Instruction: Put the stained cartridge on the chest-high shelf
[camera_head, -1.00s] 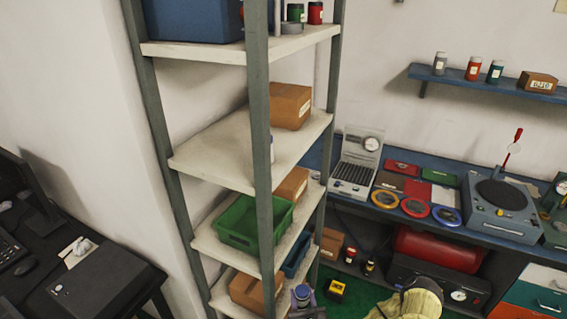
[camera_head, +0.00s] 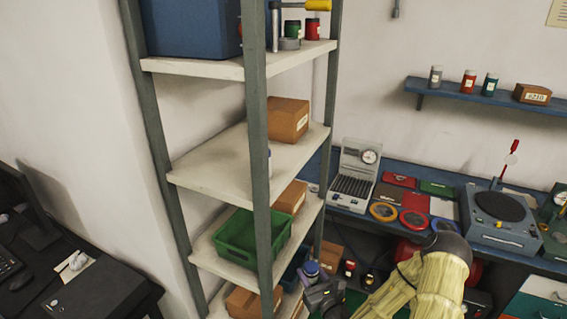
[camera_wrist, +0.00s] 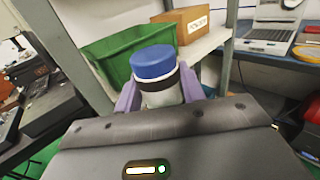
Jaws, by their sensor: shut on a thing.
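The cartridge, a pale cylinder with a blue cap (camera_wrist: 153,63) and a dark band, is held between the purple fingers of my gripper (camera_wrist: 160,92). My gripper is shut on it, and it stands roughly upright in the wrist view. In the head view the blue cap (camera_head: 311,268) shows low, right of the rack's front post. Any stain is too small to make out. The rack has several shelves. A middle shelf (camera_head: 215,165) has a bare front and left part, with a cardboard box (camera_head: 288,119) at its back right.
The shelf below holds a green bin (camera_head: 240,236) and a cardboard box (camera_head: 291,196). The front post (camera_head: 258,150) stands before the shelves. A small pale item by that post is mostly hidden. A workbench (camera_head: 400,222) with instruments lies to the right.

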